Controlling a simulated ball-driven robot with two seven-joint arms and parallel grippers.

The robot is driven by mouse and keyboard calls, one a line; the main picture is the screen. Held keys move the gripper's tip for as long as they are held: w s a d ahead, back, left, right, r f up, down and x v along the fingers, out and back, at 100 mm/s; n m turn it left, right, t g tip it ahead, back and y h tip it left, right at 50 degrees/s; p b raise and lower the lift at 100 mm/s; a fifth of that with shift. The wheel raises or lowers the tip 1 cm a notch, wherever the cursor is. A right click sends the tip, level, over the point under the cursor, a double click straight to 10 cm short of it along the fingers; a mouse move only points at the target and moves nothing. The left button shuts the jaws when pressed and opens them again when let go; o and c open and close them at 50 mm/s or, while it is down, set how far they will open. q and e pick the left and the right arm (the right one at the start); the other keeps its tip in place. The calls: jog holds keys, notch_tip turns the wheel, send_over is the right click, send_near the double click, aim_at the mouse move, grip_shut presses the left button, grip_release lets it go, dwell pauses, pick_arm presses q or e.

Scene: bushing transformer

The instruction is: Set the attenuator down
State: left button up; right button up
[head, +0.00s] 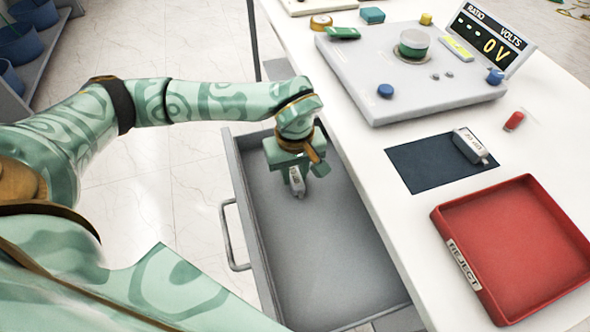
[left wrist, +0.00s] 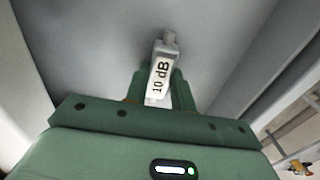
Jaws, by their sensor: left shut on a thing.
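The attenuator I hold is a small grey block labelled "10 dB" (left wrist: 161,77) with a round connector at its end. My left gripper (head: 298,181) is shut on it inside the open grey drawer (head: 335,255), near the drawer's far end. In the head view the held attenuator (head: 297,182) points downward over the drawer floor. I cannot tell whether it touches the floor. A second grey labelled attenuator (head: 469,146) lies on the dark mat (head: 425,165) on the white table. My right gripper is not in view.
A red tray labelled REJECT (head: 515,250) stands on the table at the right. A grey test unit (head: 400,85) with knobs and a display reading 0 V (head: 490,40) is at the back. The drawer's near floor is empty. A small red part (head: 514,121) lies beyond the mat.

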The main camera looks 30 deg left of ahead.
aim_at(295, 175)
pick_arm(q)
jog(key=o, duration=0.8)
jog(key=shift+o, duration=1.1)
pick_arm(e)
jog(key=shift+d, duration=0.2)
pick_arm(q)
notch_tip(295, 175, up, 12)
jog(key=p, duration=0.4)
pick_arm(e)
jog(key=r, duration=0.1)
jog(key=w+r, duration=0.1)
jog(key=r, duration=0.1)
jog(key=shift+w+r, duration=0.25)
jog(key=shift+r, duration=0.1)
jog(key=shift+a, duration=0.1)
